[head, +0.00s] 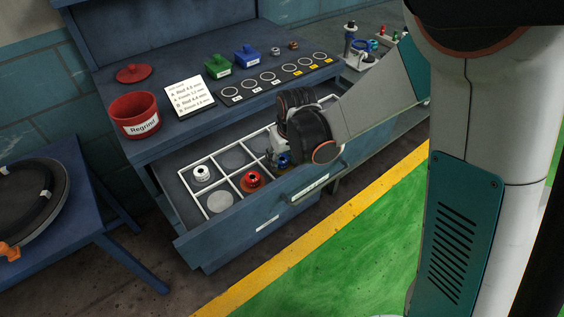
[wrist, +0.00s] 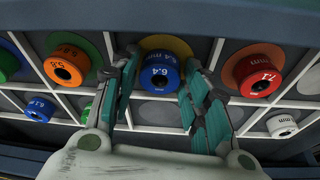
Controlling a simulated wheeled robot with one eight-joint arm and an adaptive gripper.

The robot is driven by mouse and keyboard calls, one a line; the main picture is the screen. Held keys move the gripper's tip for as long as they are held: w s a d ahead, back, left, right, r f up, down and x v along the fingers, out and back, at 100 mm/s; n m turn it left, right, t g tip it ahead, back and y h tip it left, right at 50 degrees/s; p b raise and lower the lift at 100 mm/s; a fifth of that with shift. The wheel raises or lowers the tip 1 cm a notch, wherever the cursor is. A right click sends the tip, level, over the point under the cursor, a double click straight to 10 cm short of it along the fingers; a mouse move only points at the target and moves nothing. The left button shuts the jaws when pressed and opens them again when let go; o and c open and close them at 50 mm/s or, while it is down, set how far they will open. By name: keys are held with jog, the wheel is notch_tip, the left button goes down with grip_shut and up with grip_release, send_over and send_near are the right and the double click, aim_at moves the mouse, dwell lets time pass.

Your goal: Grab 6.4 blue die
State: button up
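The blue die marked 6.4 mm (wrist: 160,72) sits in a drawer compartment on a yellow-orange disc in the wrist view. In the head view a small part of the blue die (head: 283,161) shows beneath my gripper. My gripper (wrist: 160,68) is open, with one finger on each side of the die. Narrow gaps seem to show between the fingertips and the die. In the head view my gripper (head: 278,152) is low over the open drawer, and its wrist hides part of the compartments.
Neighbouring compartments hold an orange die (wrist: 67,65), a red die (wrist: 259,75), a smaller blue die (wrist: 40,109) and a white die (wrist: 281,125). White dividers separate them. The open drawer (head: 222,247) lies below a bench with a red tub (head: 135,113) and a note card (head: 189,97).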

jog(key=c, duration=0.7)
jog(key=shift+r, duration=0.15)
